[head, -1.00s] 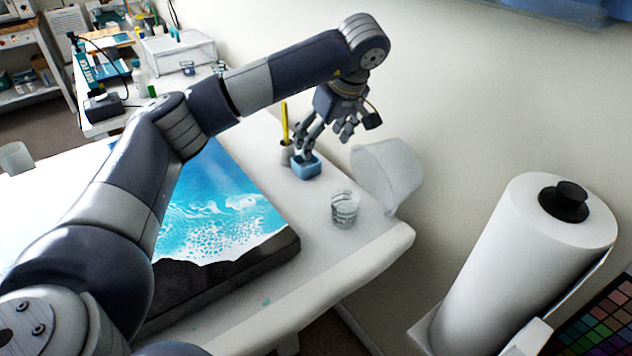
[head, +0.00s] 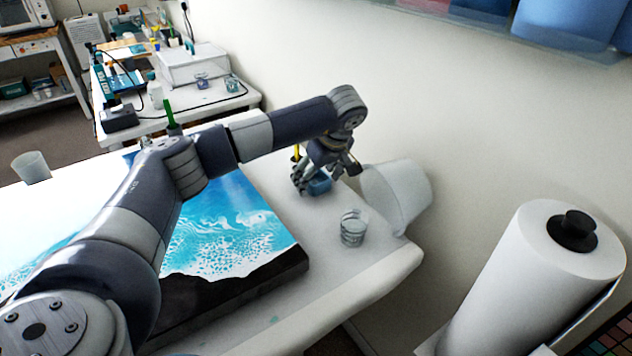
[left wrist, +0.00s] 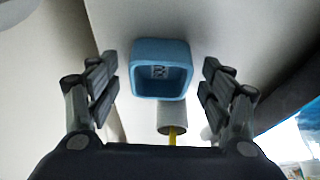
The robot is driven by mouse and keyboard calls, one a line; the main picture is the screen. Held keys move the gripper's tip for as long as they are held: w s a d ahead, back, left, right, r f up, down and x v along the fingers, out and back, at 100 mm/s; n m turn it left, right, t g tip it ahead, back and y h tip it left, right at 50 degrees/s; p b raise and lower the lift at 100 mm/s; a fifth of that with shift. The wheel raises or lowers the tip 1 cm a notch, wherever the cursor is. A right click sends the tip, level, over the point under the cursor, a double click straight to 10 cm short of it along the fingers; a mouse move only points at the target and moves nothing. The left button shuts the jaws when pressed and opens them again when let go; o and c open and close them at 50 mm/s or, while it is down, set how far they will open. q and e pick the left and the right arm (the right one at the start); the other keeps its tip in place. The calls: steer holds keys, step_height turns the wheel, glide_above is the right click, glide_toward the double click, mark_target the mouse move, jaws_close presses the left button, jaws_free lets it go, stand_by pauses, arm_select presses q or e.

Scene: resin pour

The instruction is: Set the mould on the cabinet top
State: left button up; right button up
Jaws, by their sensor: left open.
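The mould is a small light-blue square cup (head: 321,186) on the white table (head: 345,262), near the wall. In the left wrist view the mould (left wrist: 160,52) shows its open hollow, with a small pale patterned label inside. My left gripper (head: 311,181) is down at the mould, partly hiding it in the head view. Its fingers (left wrist: 159,66) are open, one on each side of the mould, with gaps visible on both sides. My right gripper is not in view. I cannot make out the cabinet top for certain.
A grey cup with a yellow stick (left wrist: 171,117) stands close to the mould. A clear cup (head: 353,228) and a translucent bucket (head: 398,194) are to its right. A blue-and-white resin panel (head: 232,225) covers much of the table. A paper roll (head: 540,275) stands lower right.

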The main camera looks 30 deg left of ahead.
arm_select(q)
steer(key=shift+d, duration=0.1)
steer(key=shift+c, duration=0.3)
steer(key=c, duration=1.2)
steer(key=shift+r, duration=0.1)
